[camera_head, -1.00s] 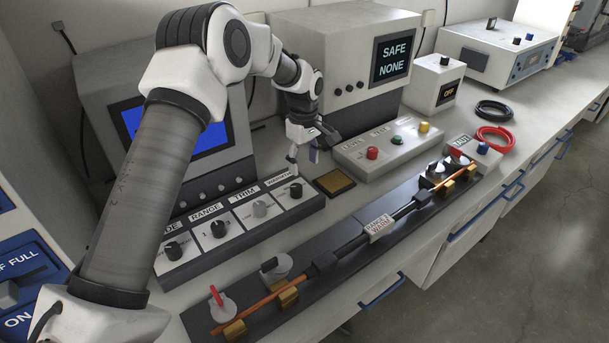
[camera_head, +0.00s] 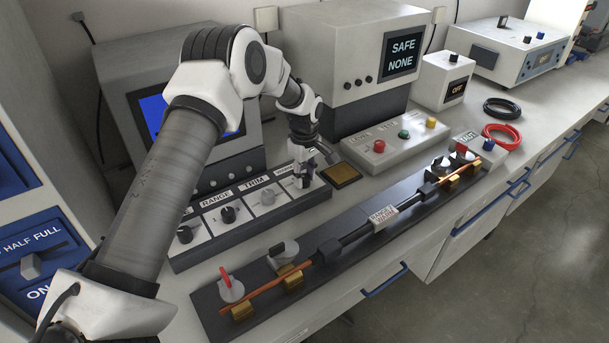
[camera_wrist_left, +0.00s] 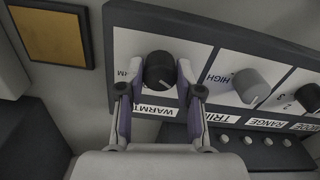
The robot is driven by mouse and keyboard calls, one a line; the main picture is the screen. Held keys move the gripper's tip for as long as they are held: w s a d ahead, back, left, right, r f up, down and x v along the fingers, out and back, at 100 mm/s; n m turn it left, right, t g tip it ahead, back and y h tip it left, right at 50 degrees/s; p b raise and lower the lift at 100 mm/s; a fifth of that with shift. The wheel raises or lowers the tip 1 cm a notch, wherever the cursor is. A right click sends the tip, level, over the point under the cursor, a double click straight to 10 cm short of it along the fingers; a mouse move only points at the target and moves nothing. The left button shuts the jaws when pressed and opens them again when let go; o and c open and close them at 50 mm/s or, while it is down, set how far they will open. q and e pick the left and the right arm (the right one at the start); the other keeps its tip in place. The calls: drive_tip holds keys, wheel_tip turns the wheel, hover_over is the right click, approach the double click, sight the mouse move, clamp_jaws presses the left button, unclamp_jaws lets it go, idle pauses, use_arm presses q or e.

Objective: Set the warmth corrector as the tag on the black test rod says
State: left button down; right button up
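The black test rod (camera_head: 360,233) lies along a dark board with orange ends in brass clamps. Its white tag (camera_head: 384,215) seems to read "RANGE" above "WARM", with the rest too small to read. The warmth corrector is a round black knob (camera_wrist_left: 159,72) at the end of the control panel, beside the label WARMTH (camera_wrist_left: 156,112). Its white mark points to the lower right in the left wrist view. My left gripper (camera_head: 304,181) is down at this knob. In the left wrist view its fingers (camera_wrist_left: 157,82) stand on either side, with a gap visible at the left finger.
Beside the warmth knob is the trim knob (camera_wrist_left: 250,86), then the range knob (camera_head: 228,213). A brass-coloured pad (camera_head: 341,174) lies just right of the panel. A box with coloured buttons (camera_head: 404,134) and a screen reading SAFE NONE (camera_head: 402,52) stand behind.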

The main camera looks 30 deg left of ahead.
use_arm(q)
drive_tip(key=shift+m, duration=0.3)
drive_tip(key=shift+m+p, duration=0.75)
drive_tip(key=shift+m, duration=0.05)
drive_tip(key=m+p, duration=0.1)
drive_tip(key=m, duration=0.1)
drive_tip(key=shift+m, duration=0.3)
drive_tip(key=m+p, duration=0.1)
drive_tip(key=m, duration=0.4)
drive_tip(key=shift+s, duration=0.1)
drive_tip(key=m, duration=0.4)
drive_tip(key=shift+f, duration=0.1)
drive_tip(key=m, duration=0.3)
drive_tip(key=shift+m, duration=0.3)
drive_tip(key=m, duration=0.6)
drive_tip(key=shift+m, duration=0.3)
